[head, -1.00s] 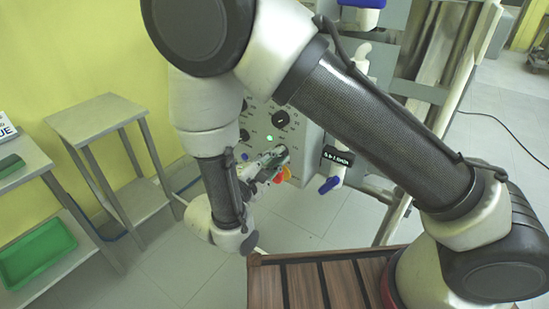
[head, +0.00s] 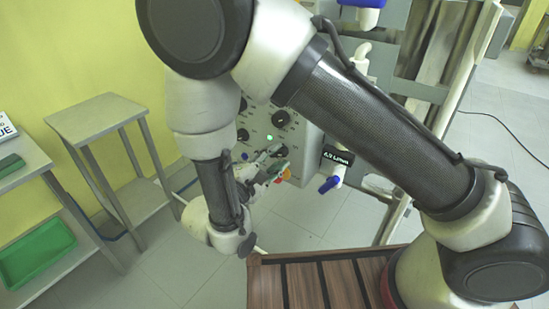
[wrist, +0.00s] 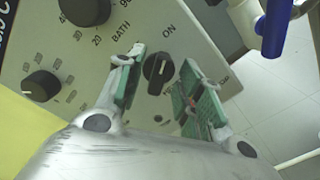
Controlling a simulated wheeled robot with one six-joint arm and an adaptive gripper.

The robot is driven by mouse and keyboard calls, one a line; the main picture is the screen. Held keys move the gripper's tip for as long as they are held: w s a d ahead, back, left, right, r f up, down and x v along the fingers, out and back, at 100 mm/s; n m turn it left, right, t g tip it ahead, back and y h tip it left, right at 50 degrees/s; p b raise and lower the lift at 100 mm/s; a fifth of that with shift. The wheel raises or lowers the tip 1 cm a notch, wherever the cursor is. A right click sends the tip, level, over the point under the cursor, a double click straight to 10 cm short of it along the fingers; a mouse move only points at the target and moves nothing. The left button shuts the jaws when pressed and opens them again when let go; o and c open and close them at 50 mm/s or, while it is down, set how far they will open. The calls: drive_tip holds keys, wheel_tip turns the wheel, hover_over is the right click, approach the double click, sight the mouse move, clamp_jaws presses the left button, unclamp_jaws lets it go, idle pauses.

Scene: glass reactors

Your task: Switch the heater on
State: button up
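The heater's control panel (head: 300,128) is a pale grey box behind my arm in the head view. Its lower face also shows in the wrist view (wrist: 190,25). A black rotary switch (wrist: 158,72) with a white mark sits beside the word ON. My gripper (wrist: 163,63) is open, with its two green-padded fingers on either side of this switch and visible gaps between. In the head view my gripper (head: 264,168) is in front of the panel's lower part, hiding the switch. A green light (head: 269,137) is lit on the panel.
The wrist view shows a BATH dial (wrist: 85,8) and another black knob (wrist: 41,85). A blue-handled valve (head: 329,184) with a small black display (head: 338,155) stands right of the panel. A grey side table (head: 95,112) and green tray (head: 35,252) are at left.

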drive_tip(key=v, duration=1.1)
drive_tip(key=shift+s, duration=0.15)
drive_tip(key=shift+a, duration=0.15)
